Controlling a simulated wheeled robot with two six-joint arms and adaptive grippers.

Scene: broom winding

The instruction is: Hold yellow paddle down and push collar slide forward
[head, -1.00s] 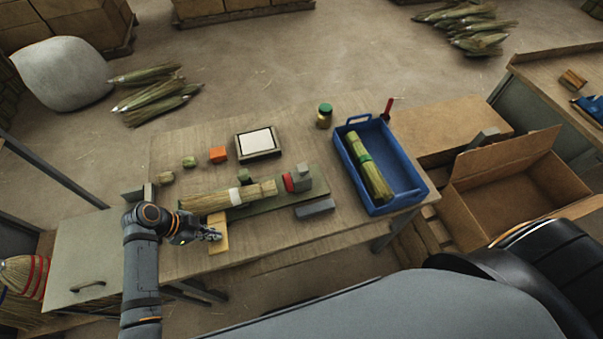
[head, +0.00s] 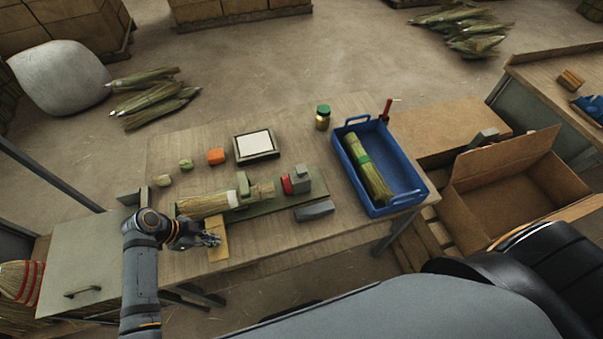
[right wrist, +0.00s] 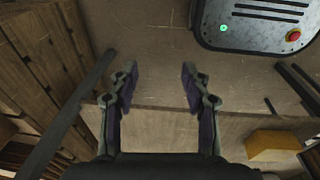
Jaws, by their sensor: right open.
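The yellow paddle (head: 218,240) is a flat strip sticking out from the table's front edge side of the fixture. My left gripper (head: 214,240) is low at the paddle, its fingertips overlapping it; contact and finger opening are too small to tell. A straw bundle (head: 203,205) with a white band (head: 232,198) lies along the green base plate (head: 262,205). A green block (head: 243,184) stands at the bundle. A red piece (head: 287,185) and a grey block (head: 299,181) sit at its right end; which part is the collar slide is unclear. My right gripper (right wrist: 157,92) is open and empty.
A grey bar (head: 314,210) lies beside the fixture. A blue tray (head: 402,200) holds a green-banded bundle (head: 368,170). A framed white pad (head: 255,145), an orange cube (head: 215,156) and a green-lidded jar (head: 323,117) stand behind. An open carton (head: 500,205) is at right.

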